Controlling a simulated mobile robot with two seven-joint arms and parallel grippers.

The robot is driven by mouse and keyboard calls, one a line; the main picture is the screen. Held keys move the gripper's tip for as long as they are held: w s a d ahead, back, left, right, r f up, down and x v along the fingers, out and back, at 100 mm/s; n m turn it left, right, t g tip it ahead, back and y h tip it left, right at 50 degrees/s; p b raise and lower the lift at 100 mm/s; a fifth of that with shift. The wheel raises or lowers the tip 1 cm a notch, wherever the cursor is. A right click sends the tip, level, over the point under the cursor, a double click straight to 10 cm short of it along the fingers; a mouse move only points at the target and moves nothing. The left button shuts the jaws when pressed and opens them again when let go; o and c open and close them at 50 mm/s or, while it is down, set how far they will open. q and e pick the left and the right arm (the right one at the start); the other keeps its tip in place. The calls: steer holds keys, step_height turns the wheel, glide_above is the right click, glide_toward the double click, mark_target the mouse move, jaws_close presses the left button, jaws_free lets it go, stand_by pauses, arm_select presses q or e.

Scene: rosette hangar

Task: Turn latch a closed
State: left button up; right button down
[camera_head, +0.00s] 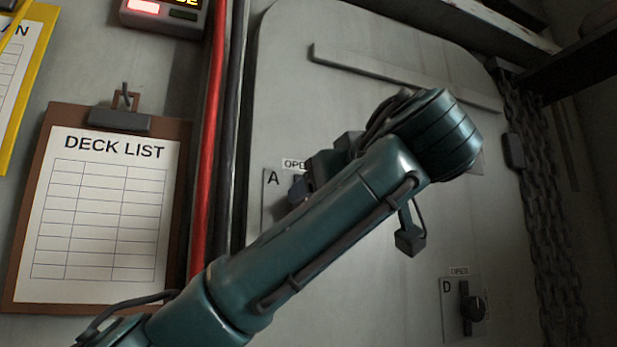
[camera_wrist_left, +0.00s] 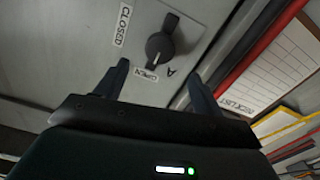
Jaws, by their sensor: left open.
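Latch a is a dark round knob with a raised bar (camera_wrist_left: 160,46) on a pale plate in the left wrist view. An OPEN label (camera_wrist_left: 152,73) sits at its near side and a CLOSED label (camera_wrist_left: 123,27) to its left. The bar lines up roughly with the OPEN label. In the head view only the plate's edge with the letter A (camera_head: 272,180) shows; my left arm hides most of the latch. My left gripper (camera_wrist_left: 158,86) is open, its fingers apart and empty, short of the knob. My right gripper is not in view.
The latch is on a grey door panel (camera_head: 370,65). Latch D (camera_head: 471,301) is lower right on it. Red and dark pipes (camera_head: 209,150) run upright left of the door, beside a DECK LIST clipboard (camera_head: 105,210). A chain (camera_head: 545,200) hangs at right.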

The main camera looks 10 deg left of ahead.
arm_select(q)
steer(key=p+x, duration=0.5)
steer(key=x, duration=0.2)
steer(key=shift+w, duration=0.2)
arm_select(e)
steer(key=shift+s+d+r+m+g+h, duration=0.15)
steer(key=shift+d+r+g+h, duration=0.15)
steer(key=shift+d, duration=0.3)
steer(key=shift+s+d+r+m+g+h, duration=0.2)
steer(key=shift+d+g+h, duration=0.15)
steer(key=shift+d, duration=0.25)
arm_select(q)
steer(key=shift+a, duration=0.1)
steer(key=c, duration=1)
